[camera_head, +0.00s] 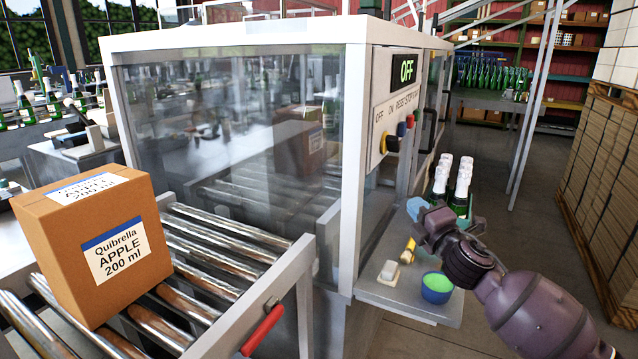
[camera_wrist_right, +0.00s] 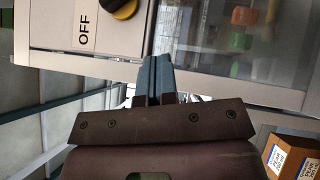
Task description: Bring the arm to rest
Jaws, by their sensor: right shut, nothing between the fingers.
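My right arm comes in from the lower right in the head view. Its gripper (camera_head: 416,208) is near the machine's front side, above a small shelf. In the right wrist view the two blue fingers (camera_wrist_right: 155,80) are pressed together with nothing between them. The machine's panel with its OFF label and a yellow-and-black knob (camera_wrist_right: 124,8) lies beyond the fingers. My left gripper does not show in either view.
A shelf (camera_head: 410,305) below my right gripper carries a blue bowl with green contents (camera_head: 437,288), a small white block (camera_head: 389,270) and a yellow item (camera_head: 409,250). White-topped bottles (camera_head: 462,185) stand close behind the gripper. A labelled box (camera_head: 60,275) sits on the roller conveyor (camera_head: 215,240).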

